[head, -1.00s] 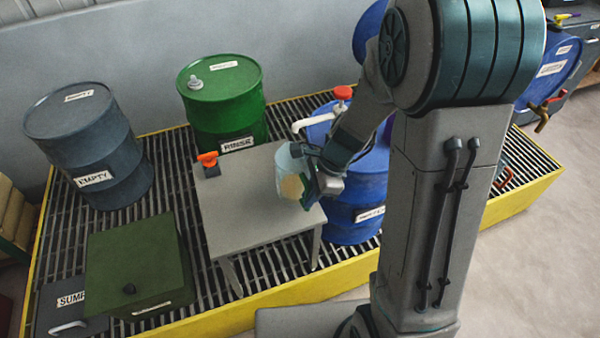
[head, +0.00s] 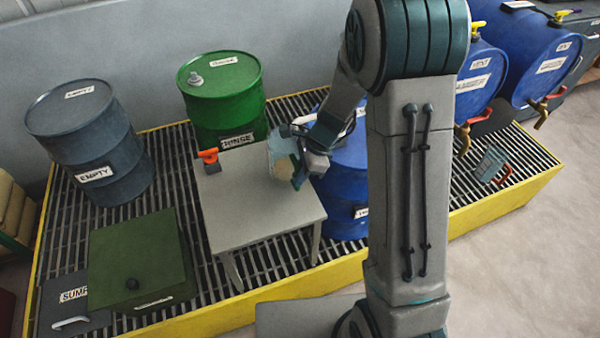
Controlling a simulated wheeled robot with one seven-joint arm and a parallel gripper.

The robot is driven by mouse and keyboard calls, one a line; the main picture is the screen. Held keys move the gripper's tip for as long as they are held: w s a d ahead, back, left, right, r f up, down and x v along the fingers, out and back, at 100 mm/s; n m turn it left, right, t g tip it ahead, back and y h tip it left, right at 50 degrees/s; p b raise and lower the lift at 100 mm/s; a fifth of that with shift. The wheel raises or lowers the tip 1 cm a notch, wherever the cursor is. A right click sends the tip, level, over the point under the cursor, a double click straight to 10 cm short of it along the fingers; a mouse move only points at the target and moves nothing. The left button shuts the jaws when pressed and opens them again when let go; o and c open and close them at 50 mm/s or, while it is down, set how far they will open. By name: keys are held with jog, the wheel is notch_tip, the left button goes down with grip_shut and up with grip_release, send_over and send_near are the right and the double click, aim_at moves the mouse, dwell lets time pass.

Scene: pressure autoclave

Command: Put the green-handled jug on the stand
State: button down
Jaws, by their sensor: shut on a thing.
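The green-handled jug (head: 281,163) is a pale, see-through vessel with a beige patch on its side. My gripper (head: 299,172) is shut on its green handle, on the jug's right side. The jug looks roughly upright. The stand (head: 245,215) is a small grey table on the grating. In the picture the jug overlaps the stand's back right part; I cannot tell whether it touches the top or hangs above it. My wrist hides part of the jug's right side.
An orange-topped item (head: 208,159) is at the stand's back left corner. A green drum (head: 222,100), a grey drum (head: 90,140) and a blue drum (head: 345,180) stand around. A green box (head: 135,255) lies left. A red-handled jug (head: 491,163) sits on the grating at right.

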jog(key=c, duration=1.4)
grip_release()
jog(key=shift+f, duration=0.1)
jog(key=p+v, duration=0.1)
jog(key=v, duration=1.1)
jog(key=s+d+r+n+t+h, duration=0.1)
jog(key=s+r+n, duration=0.3)
jog(key=s+n, duration=0.4)
jog(key=s+d+r+n+t+h, duration=0.2)
jog(key=s+d+r+n+h, duration=0.1)
jog(key=s+n, duration=0.5)
jog(key=shift+s+d+r+n+h, duration=0.3)
jog(key=shift+s+d+r+n, duration=0.15)
jog(key=shift+s+d, duration=0.4)
jog(key=shift+s+a, duration=0.1)
jog(key=shift+a, duration=0.05)
